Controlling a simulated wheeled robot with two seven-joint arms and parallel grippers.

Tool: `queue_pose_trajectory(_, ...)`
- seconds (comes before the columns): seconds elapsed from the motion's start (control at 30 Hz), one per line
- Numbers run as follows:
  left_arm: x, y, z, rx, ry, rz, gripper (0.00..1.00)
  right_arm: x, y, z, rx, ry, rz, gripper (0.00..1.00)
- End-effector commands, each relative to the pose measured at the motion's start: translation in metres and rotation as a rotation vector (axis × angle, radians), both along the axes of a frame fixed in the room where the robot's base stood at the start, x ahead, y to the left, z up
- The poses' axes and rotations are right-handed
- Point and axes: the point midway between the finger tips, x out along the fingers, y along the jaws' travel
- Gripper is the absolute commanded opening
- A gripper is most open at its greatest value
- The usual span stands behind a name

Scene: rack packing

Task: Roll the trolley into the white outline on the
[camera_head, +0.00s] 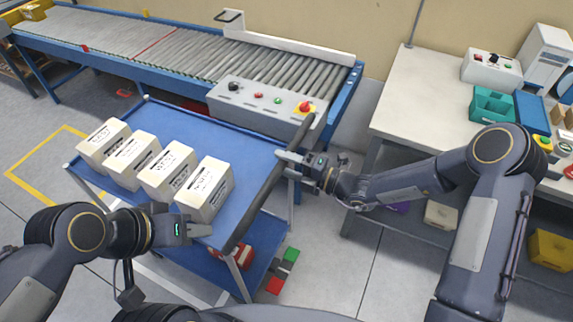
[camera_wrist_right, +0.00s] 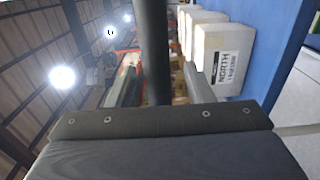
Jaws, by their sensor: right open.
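The trolley (camera_head: 232,138) has a blue top deck, a lower blue shelf and a dark handle bar (camera_head: 268,196) along its right side. Several labelled white boxes (camera_head: 205,188) stand in a row on its deck; some also show in the right wrist view (camera_wrist_right: 222,60). My right gripper (camera_head: 285,165) is open at the bar, and the right wrist view shows the bar between its fingers. My left gripper (camera_head: 205,231) is at the near edge of the deck, close to the nearest box; its finger gap is unclear. Part of a white floor line (camera_head: 172,280) shows by the trolley's near side.
A roller conveyor (camera_head: 185,48) with a control box (camera_head: 262,105) runs behind the trolley. A white workbench (camera_head: 420,100) with items stands at right. A yellow floor outline (camera_head: 28,160) lies at left. Red and green blocks (camera_head: 290,254) lie near the trolley; grey floor is clear front right.

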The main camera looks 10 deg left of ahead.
Motion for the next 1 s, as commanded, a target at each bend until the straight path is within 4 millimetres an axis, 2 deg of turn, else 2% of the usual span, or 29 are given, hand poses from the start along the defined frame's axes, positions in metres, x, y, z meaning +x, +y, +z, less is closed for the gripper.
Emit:
queue_pose_trajectory(0.13, 0.0, 0.0, -0.001, 0.0, 0.0, 0.0, 0.36, 0.0028, 0.0088, 0.0, 0.0, -0.001, 0.0, 0.47)
queue_pose_trajectory(0.4, 0.0, 0.0, -0.0009, 0.0, 0.0, 0.0, 0.36, 0.0032, 0.0097, 0.0002, 0.0, -0.001, 0.0, 0.47)
queue_pose_trajectory(0.77, 0.0, -0.0001, -0.0009, 0.0, 0.0, 0.0, 0.36, 0.0029, 0.0094, -0.0002, -0.001, -0.001, 0.0, 0.0)
queue_pose_trajectory(1.0, -0.0001, 0.0, -0.001, 0.0, 0.0, 0.0, 0.36, 0.0029, 0.0092, -0.0007, -0.002, 0.0, 0.0, 0.0)
